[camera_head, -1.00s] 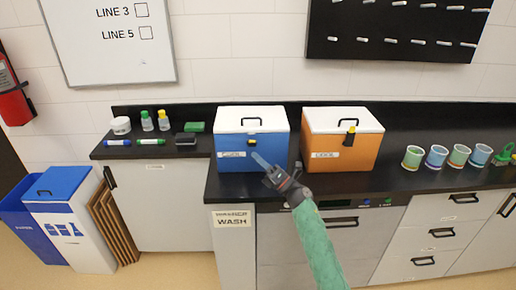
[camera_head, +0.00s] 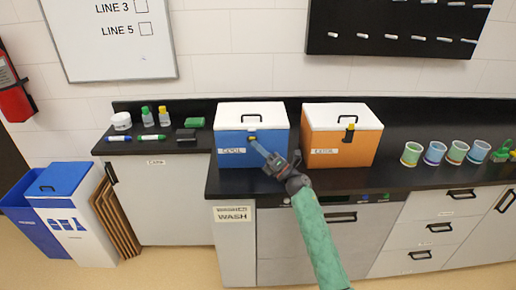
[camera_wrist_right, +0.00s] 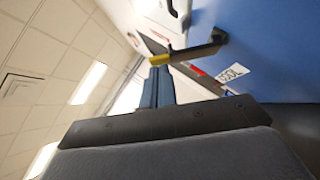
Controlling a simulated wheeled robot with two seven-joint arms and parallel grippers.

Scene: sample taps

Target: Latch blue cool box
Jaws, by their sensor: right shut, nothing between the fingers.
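The blue cool box (camera_head: 232,142) stands on the black counter with its white lid (camera_head: 250,112) down and a black handle on top. Its COOL label (camera_head: 232,151) is on the lower left of the front; it also shows in the wrist view (camera_wrist_right: 233,73). The front latch (camera_head: 252,139) is a dark lever with a yellow end; in the right wrist view the latch (camera_wrist_right: 195,48) lies just beyond the fingertips. My right gripper (camera_head: 257,147) is shut and empty, its blue fingers (camera_wrist_right: 158,88) pointing at the latch. I cannot tell whether they touch. My left gripper is out of view.
An orange box (camera_head: 340,145) with a white lid and similar latch stands close on the right. Several cups (camera_head: 434,153) are farther right. Bottles (camera_head: 147,117) and markers (camera_head: 117,138) are on the left. A whiteboard (camera_head: 110,35) hangs behind.

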